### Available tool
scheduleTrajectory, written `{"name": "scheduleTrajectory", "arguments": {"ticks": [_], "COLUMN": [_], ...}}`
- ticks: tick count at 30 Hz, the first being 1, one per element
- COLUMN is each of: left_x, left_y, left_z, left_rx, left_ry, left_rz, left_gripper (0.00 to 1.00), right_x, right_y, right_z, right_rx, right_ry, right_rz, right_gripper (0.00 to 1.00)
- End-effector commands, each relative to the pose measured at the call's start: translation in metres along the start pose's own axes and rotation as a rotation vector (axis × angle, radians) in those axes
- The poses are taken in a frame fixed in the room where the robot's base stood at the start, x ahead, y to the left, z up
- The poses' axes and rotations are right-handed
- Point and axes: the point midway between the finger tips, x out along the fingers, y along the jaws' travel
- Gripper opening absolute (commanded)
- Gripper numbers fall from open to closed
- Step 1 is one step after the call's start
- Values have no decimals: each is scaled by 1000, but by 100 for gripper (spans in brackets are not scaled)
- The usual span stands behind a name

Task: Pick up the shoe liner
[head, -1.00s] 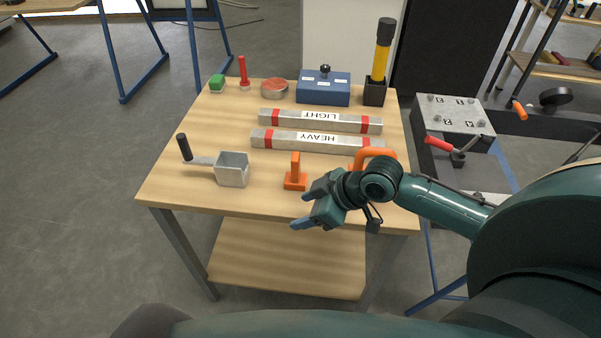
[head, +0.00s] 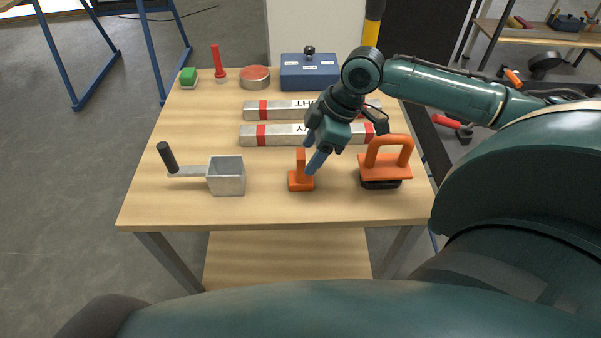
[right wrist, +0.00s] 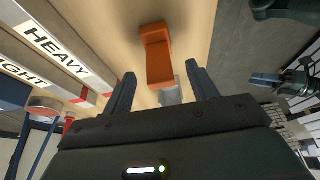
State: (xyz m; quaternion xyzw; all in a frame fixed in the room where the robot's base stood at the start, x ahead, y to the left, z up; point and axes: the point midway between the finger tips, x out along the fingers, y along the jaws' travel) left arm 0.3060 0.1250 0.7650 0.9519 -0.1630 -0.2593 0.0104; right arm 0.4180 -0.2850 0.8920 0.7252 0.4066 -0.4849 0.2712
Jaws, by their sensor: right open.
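The orange piece with an upright grip on a flat base (head: 301,182), which I take to be the shoe liner, stands near the table's front middle. In the right wrist view it also shows (right wrist: 157,50), just ahead of the fingertips and roughly centred between them. My right gripper (head: 313,140) is open and empty beside its upright part; one finger partly overlaps it in the head view. I cannot tell whether they touch. A teal gripper with a bluish finger, apparently my left one (right wrist: 280,80), shows at the right of the wrist view; its opening is unclear.
A metal scoop (head: 226,178) stands left on the table, and an orange-handled block (head: 385,168) stands right. Two labelled bars (head: 275,135) lie behind. The front edge is clear.

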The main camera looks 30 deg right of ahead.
Motion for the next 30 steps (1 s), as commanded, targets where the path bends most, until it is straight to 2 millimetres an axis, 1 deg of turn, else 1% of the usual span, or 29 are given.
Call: {"name": "scheduleTrajectory", "arguments": {"ticks": [5, 9, 13, 16, 22, 23, 30], "left_x": [1, 2, 2, 2, 2, 2, 2], "left_y": [-2, -3, -3, -3, -3, -3, -2], "left_z": [-1, -3, -4, -4, -4, -4, -4], "left_rx": [0, 0, -3, -5, -6, -6, -6], "left_ry": [5, 10, 13, 15, 15, 15, 14], "left_rz": [-4, -6, -5, -5, -5, -5, -4], "left_gripper": [36, 36, 36, 36, 36, 36, 36], "right_x": [13, 35, 52, 57, 57, 57, 57], "right_y": [0, 1, 1, 1, 1, 1, 1], "right_z": [0, -2, -1, -1, -1, -1, -1], "right_rx": [1, 1, 1, -1, -1, -1, -1], "right_ry": [0, 1, 0, 0, -1, -1, -1], "right_rz": [-1, -3, -1, 1, 1, 1, 1], "right_gripper": [58, 58, 58, 58, 58, 57, 37]}}
